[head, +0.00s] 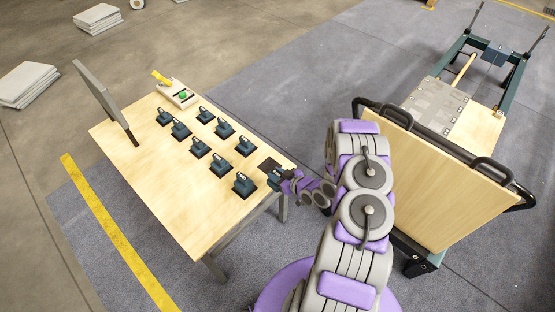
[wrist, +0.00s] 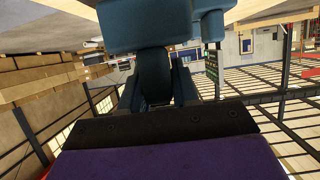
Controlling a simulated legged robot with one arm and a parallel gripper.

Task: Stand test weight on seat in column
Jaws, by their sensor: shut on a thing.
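My gripper (head: 281,180) is at the right edge of the wooden table, shut on a dark blue test weight (head: 273,178). The weight also shows close up in the wrist view (wrist: 155,75), partly cut off by the frame. A dark square seat (head: 268,164) lies just behind the held weight and looks bare on top. Whether the weight touches the seat or the table is too small to tell. Several similar dark weights (head: 220,165) stand upright in rows on the table, each on a dark base.
The wooden table (head: 150,190) also bears an upright grey panel (head: 104,92) and a small box with a green button and yellow part (head: 178,94). A reformer with a pale wooden board (head: 440,180) stands right of my arm. Grey slabs (head: 27,84) lie on the floor.

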